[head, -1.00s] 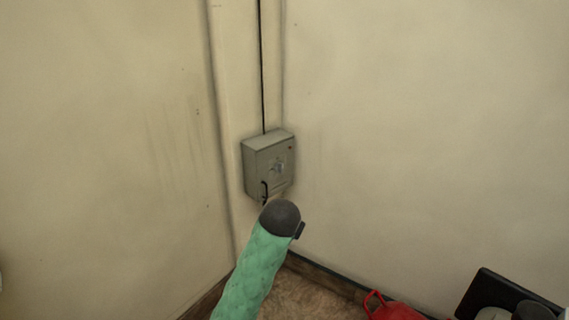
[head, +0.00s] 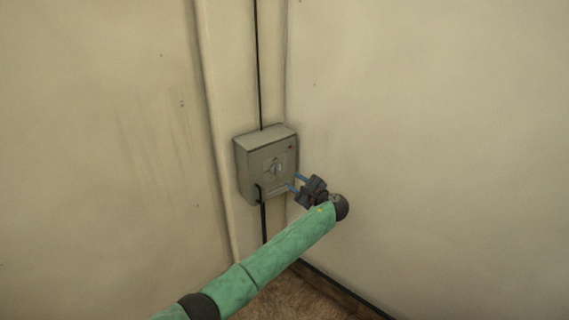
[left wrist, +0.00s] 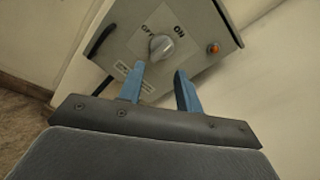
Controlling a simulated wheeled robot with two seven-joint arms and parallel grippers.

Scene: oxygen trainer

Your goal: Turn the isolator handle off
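The isolator box (head: 249,178) is a grey wall box in the corner. It also shows in the left wrist view (left wrist: 113,46). Its grey rotary handle (head: 276,169) is on the front face, also seen close up in the left wrist view (left wrist: 160,46), between printed OFF and ON labels. I cannot tell clearly which label it points to. My left gripper (head: 294,182) is open and empty, its blue fingers pointing at the box front. In the left wrist view its fingertips (left wrist: 159,69) are apart, just short of the handle. My right gripper is not in view.
A red-orange lamp (left wrist: 213,48) sits on the box front. A black cable (head: 258,70) runs up from the box and a black cable (head: 263,222) runs down below it. Bare walls (head: 430,130) flank the corner. A strip of brown floor (head: 295,297) shows below.

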